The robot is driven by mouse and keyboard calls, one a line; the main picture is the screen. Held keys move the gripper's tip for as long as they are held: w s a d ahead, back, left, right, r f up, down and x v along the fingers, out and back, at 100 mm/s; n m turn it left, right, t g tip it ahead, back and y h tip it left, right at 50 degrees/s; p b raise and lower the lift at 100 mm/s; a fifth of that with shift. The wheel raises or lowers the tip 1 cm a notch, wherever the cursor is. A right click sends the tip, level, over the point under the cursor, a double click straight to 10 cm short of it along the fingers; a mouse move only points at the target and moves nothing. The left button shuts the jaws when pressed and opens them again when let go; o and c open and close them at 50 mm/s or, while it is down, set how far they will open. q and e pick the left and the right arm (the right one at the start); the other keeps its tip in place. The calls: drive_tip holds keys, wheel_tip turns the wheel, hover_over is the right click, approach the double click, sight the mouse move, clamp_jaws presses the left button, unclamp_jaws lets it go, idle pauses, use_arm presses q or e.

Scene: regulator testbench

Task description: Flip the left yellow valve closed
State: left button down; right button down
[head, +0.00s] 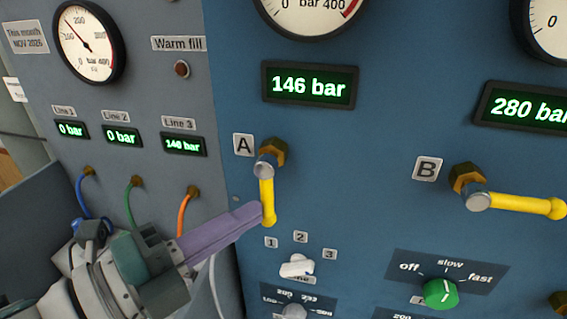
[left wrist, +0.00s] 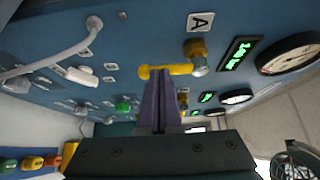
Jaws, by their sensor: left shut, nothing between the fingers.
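The left yellow valve (head: 267,190), beside label A, has its handle pointing straight down from a brass fitting. In the left wrist view the valve handle (left wrist: 178,69) lies across the picture, just beyond the fingertips. My left gripper (head: 262,213) has its purple fingers shut and empty. Its tips are at the lower left side of the handle, touching or very close; I cannot tell which. The shut fingers also show in the left wrist view (left wrist: 161,82). My right gripper is in neither view.
A second yellow valve (head: 515,203), by label B, has its handle pointing right. Below valve A are a white selector knob (head: 297,266) and a green knob (head: 440,293). Displays above read 146 bar (head: 309,86) and 280 bar (head: 525,108). Coloured hoses (head: 183,215) hang left, near my arm.

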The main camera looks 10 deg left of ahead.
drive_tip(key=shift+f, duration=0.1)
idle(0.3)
use_arm(q)
drive_tip(key=shift+d+f+n+b, duration=0.15)
drive_tip(key=shift+n+b, duration=0.25)
drive_tip(key=shift+b, duration=0.2)
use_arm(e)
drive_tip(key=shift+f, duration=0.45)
